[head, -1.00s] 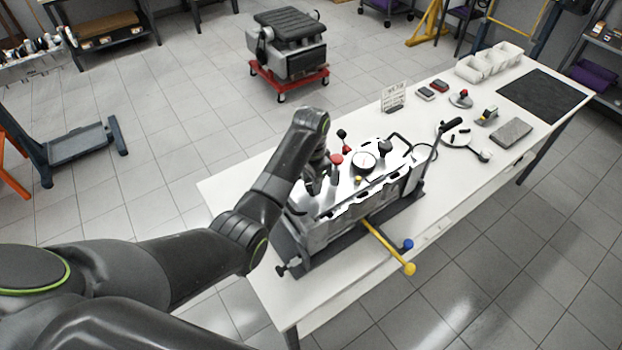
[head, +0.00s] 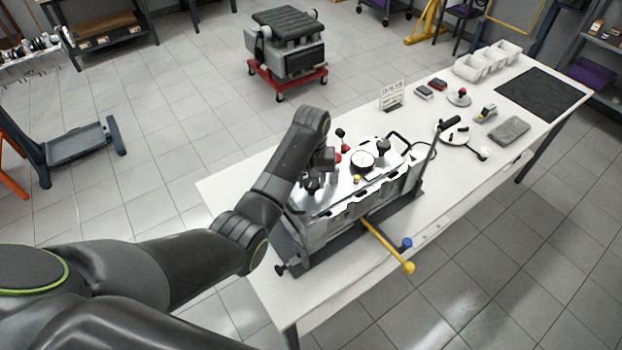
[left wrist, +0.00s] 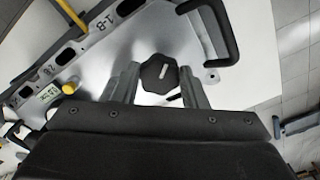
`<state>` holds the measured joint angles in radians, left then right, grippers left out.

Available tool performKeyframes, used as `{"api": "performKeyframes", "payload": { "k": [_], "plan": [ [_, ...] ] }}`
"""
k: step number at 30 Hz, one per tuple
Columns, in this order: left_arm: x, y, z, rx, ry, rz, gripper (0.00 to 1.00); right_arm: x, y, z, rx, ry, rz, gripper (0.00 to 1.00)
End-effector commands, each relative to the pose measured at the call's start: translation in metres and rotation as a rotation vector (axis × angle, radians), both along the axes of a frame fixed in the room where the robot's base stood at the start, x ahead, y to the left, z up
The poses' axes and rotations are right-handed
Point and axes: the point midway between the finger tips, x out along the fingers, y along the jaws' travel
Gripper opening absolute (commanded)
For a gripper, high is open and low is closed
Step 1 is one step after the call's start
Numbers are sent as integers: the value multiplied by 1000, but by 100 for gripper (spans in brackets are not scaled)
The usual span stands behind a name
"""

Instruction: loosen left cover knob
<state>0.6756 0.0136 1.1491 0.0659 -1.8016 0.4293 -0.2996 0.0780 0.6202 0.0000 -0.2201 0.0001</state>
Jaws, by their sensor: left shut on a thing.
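The left cover knob (left wrist: 158,73) is black and many-sided with a white mark line, and sits on the pale metal cover (left wrist: 175,40). In the left wrist view the two fingers of my left gripper (left wrist: 160,82) lie on either side of it, shut on it. In the head view my left gripper (head: 315,180) is over the near left end of the cover, and the arm hides part of that end. A second black knob (head: 384,147) stands towards the cover's right end. My right gripper is in neither view.
A round gauge (head: 362,161) and a partly hidden red knob are close to my gripper. A black handle (left wrist: 226,38) rises beside the knob. A yellow bar (head: 388,246) juts out from the engine's front. White bins (head: 488,60) stand at the table's far end.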

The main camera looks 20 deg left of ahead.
Motion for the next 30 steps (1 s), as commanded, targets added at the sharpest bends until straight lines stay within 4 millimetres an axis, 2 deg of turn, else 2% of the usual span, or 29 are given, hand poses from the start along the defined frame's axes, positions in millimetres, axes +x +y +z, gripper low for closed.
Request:
{"api": "performKeyframes", "payload": {
  "k": [18,30],
  "plan": [
    [2,-2,1,0,-2,577,16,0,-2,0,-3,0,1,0],
    [3,-3,1,0,-2,838,16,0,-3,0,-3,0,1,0]
  ]
}}
